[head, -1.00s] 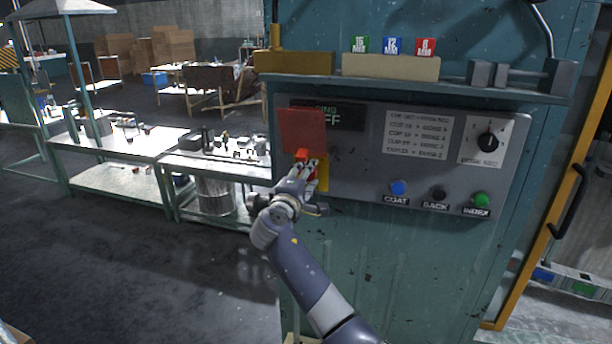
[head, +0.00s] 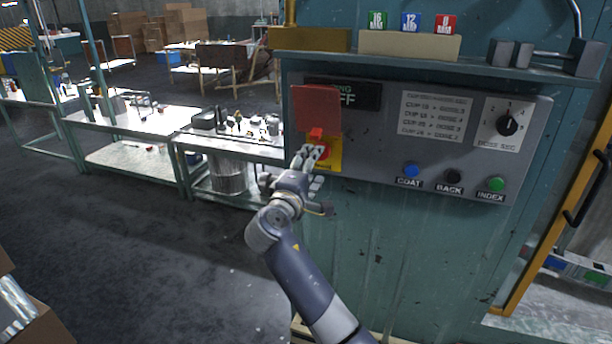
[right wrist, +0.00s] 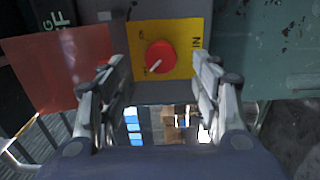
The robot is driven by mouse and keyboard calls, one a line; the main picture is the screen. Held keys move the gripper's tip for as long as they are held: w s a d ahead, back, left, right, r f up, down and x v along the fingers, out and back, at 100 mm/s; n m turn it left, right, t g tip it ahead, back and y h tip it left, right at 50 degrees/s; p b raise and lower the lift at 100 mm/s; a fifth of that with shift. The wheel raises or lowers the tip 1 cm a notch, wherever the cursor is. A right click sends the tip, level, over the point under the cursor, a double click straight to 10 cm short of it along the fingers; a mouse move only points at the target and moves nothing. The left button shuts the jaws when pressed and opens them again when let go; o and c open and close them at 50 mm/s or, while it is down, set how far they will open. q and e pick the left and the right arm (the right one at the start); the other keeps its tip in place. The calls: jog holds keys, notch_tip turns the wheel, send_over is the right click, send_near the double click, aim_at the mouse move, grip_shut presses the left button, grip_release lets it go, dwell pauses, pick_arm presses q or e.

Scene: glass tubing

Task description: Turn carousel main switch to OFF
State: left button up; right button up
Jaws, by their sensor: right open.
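The main switch is a red round knob (head: 324,151) on a yellow plate (head: 335,163) at the left end of the grey control panel. It also shows in the right wrist view (right wrist: 161,56), its white mark pointing to the lower left there. A red flap (head: 316,106) stands raised above it and partly covers a dark display (head: 362,95) on which "FF" shows. My right gripper (head: 313,154) is just in front of the knob. In the right wrist view the open fingers (right wrist: 160,78) stand either side of the knob, apart from it. My left gripper is out of view.
The panel (head: 370,160) also carries blue, black and green buttons and a dose selector dial (head: 508,124). A shelf (head: 480,65) juts out above it. Workbenches (head: 140,125) stand to the left, with open floor in front.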

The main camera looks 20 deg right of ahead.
jog(key=v, duration=0.4)
jog(key=shift+s+a, duration=0.25)
jog(key=shift+s, duration=0.1)
